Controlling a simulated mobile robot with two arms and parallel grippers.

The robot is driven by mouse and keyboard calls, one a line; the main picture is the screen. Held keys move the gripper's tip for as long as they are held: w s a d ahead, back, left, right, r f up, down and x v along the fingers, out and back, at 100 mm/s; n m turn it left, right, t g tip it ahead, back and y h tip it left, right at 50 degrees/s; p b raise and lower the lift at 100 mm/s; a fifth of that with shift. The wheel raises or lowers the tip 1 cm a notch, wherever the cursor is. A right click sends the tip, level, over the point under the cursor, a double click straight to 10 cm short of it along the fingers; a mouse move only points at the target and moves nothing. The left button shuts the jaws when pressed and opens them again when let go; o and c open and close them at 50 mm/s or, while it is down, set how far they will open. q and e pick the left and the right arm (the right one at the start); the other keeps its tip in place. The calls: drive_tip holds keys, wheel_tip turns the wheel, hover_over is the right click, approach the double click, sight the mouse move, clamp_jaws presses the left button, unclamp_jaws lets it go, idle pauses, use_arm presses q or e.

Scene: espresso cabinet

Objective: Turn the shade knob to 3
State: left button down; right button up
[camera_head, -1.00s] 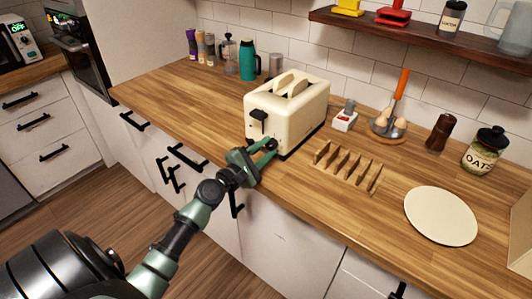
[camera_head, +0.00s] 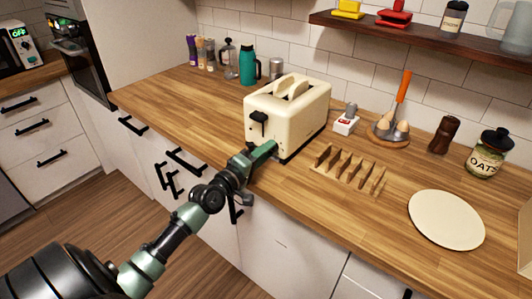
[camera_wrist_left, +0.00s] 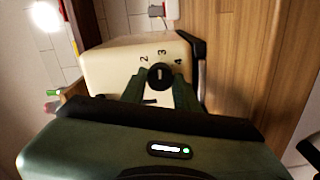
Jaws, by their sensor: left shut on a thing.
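The cream toaster (camera_head: 290,108) stands on the counter with its front face toward my left arm. My left gripper (camera_head: 268,150) is at the lower part of that face. In the left wrist view the dark round shade knob (camera_wrist_left: 160,76) is between the green fingers of my left gripper (camera_wrist_left: 158,84), which is shut on it. The digits 2, 3 and 4 show on the toaster face (camera_wrist_left: 115,68) around the knob. A small light mark shows on the knob, but I cannot tell exactly which digit it points to. The gripper hides the knob in the head view.
A wooden toast rack (camera_head: 350,170) stands close to the right of my gripper, with a cream plate (camera_head: 446,219) beyond it. A small red-and-white item (camera_head: 347,123) sits right of the toaster.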

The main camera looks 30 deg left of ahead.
use_arm(q)
drive_tip(key=shift+f+m, duration=0.1)
drive_tip(key=shift+m, duration=0.5)
drive_tip(key=c, duration=1.1)
unclamp_jaws()
drive_tip(key=shift+o, duration=0.2)
drive_tip(key=s, duration=0.2)
drive_tip(key=s+b, duration=0.1)
drive_tip(key=s, duration=0.4)
drive_tip(key=shift+a, duration=0.25)
drive_tip(key=shift+s, duration=0.45)
